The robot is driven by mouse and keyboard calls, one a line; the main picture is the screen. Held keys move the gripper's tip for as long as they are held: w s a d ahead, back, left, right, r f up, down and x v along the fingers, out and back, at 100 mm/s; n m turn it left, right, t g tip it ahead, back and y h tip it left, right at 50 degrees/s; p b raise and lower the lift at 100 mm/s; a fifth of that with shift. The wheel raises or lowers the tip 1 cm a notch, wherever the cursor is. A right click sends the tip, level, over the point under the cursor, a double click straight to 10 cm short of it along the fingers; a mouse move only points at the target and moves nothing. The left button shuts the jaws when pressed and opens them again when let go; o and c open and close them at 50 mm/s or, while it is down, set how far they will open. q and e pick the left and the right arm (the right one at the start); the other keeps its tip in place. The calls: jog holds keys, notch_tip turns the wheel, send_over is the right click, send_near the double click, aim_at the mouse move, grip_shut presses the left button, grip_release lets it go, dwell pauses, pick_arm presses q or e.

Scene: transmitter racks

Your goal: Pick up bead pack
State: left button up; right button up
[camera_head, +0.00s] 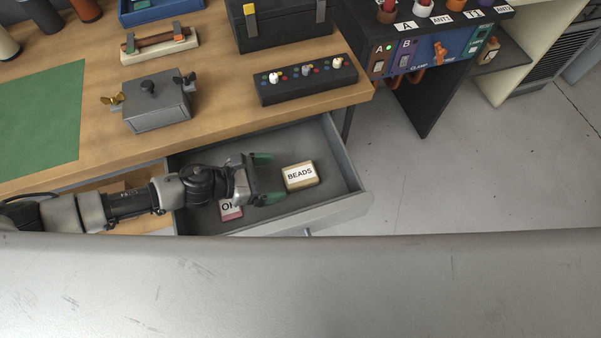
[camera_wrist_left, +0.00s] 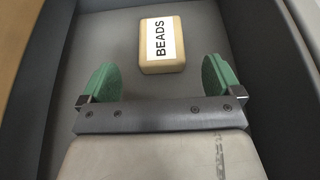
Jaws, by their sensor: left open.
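The bead pack (camera_head: 301,176) is a small tan block with a white label reading BEADS. It lies in the open grey drawer (camera_head: 348,170) under the bench. My left gripper (camera_head: 265,177) is inside or just above the drawer, to the left of the pack, with its green fingers apart and pointing at it. In the left wrist view the bead pack (camera_wrist_left: 162,45) lies beyond the fingertips of the left gripper (camera_wrist_left: 161,75), roughly centred between them and not touching. The gap between the fingers is empty. My right gripper is not in view.
A pink pack (camera_head: 231,213) with a partly hidden label lies in the drawer below my left arm. Drawer walls surround the gripper. On the wooden bench above stand a grey lidded box (camera_head: 156,104) and a dark knob panel (camera_head: 305,80). The floor at right is clear.

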aim_at(292, 176)
pick_arm(q)
jog(key=p+x, duration=0.1)
jog(key=x, duration=0.4)
jog(key=shift+d, duration=0.1)
jog(key=shift+c, duration=0.2)
jog(key=c, duration=1)
